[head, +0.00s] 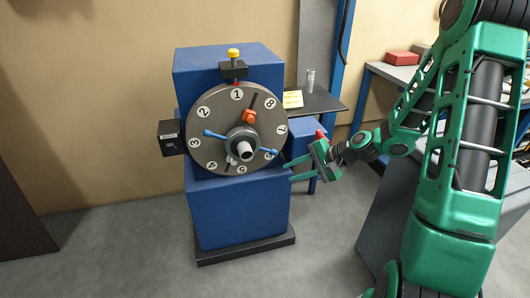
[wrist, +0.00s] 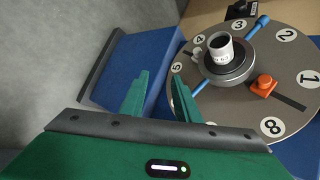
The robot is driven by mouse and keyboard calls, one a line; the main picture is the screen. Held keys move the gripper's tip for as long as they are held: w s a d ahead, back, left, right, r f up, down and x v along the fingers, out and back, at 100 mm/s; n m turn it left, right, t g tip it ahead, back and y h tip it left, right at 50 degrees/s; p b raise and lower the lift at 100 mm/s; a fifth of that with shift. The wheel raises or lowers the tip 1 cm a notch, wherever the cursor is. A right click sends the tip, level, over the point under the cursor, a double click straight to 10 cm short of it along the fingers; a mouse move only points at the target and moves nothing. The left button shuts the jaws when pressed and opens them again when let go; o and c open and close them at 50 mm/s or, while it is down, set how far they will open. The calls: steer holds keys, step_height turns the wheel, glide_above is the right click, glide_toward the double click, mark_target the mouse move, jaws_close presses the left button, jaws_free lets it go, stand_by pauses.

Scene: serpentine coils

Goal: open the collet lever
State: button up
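A blue machine (head: 240,212) carries a round grey numbered dial (head: 208,108); the dial also shows in the wrist view (wrist: 296,52). At its hub (head: 244,148) is a dark collar with a pale cylinder. A bar with blue ends (head: 214,134) crosses behind the hub; a blue end shows in the wrist view (wrist: 262,22). I cannot tell which part is the collet lever. An orange block (head: 249,117) sits by a dial slot. My gripper (head: 288,171) is open and empty, at the dial's lower right. In the wrist view its fingers (wrist: 160,75) are apart, near the dial's edge.
A yellow button (head: 233,53) tops the machine. A dark box (head: 171,138) is at its left. A shelf (head: 322,101) with a yellow note and a clear cylinder is at right. A red box (head: 402,58) lies on a back bench. The floor in front is clear.

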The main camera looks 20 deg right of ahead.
mark_target(268, 151)
steer(key=w+a+m+t, duration=0.1)
steer(key=w+m, duration=0.1)
steer(key=w, duration=0.3)
steer(key=w+a+f+m+t+y, duration=0.1)
steer(key=w+a+m+t, duration=0.1)
steer(key=w, duration=0.3)
steer(key=w+a+m+t, duration=0.2)
steer(key=w, duration=0.4)
steer(key=shift+a+f+m+y, duration=0.25)
steer(key=shift+f+m+y, duration=0.05)
steer(key=shift+f+m, duration=0.1)
jaws_close()
